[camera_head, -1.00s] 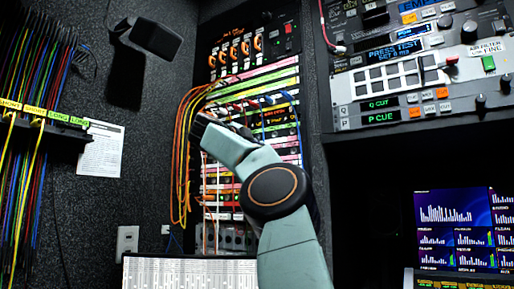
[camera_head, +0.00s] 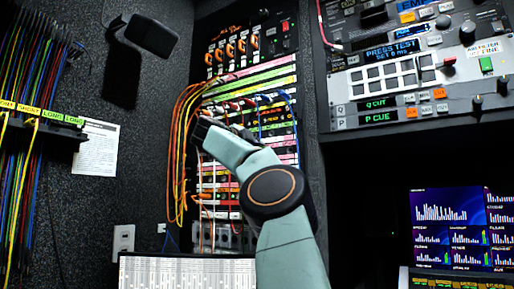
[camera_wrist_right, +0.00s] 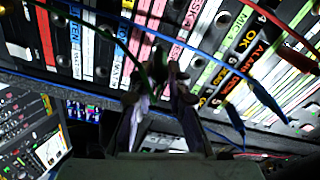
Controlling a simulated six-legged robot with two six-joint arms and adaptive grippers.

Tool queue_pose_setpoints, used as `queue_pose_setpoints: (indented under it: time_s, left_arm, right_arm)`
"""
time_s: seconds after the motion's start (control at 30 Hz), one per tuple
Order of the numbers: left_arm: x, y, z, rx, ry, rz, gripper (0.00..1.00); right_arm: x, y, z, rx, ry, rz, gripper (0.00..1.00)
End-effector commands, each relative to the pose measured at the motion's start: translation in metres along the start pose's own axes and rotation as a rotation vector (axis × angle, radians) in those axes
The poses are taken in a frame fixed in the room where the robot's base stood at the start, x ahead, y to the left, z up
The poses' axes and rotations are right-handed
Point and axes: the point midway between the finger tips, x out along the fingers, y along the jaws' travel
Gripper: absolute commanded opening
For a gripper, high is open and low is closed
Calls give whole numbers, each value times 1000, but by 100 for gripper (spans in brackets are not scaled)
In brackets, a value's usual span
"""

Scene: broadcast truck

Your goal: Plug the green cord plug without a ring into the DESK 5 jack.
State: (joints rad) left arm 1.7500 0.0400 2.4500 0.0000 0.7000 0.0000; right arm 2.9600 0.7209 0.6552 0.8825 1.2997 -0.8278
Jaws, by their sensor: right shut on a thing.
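The patch panel (camera_head: 277,143) has rows of coloured label strips and jacks. My right arm reaches up to it, its gripper (camera_wrist_right: 165,85) close to the panel face. In the right wrist view, a green cord (camera_wrist_right: 128,45) curves down to the fingertips, which are shut on its plug. The plug is mostly hidden between the dark fingers, and I cannot tell whether it has a ring. A pink label strip (camera_wrist_right: 180,25) partly reads "SK 4" near the fingertips. I cannot make out a DESK 5 label or whether the plug touches a jack. My left gripper is out of view.
Orange and yellow cords (camera_head: 178,150) hang in loops left of the panel. Blue cords (camera_wrist_right: 262,95) hang in front of the jacks to the right of the fingers, and a red cord (camera_wrist_right: 285,35) crosses there. Spare cords (camera_head: 25,140) hang on the left wall rack.

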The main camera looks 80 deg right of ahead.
Motion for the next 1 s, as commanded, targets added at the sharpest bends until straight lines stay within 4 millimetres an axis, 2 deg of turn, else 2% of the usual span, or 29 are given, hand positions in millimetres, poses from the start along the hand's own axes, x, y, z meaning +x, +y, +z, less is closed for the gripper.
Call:
queue_pose_setpoints:
  time_s: [0.73, 0.77, 1.0]
  left_arm:
    - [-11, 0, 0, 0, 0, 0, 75]
    - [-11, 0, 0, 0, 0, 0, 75]
    - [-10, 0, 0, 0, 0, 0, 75]
  right_arm:
    - [16, 0, 0, 1, 0, 0, 0]
    - [16, 0, 0, 1, 0, -1, 18]
    - [16, 0, 0, 1, 0, 0, 38]
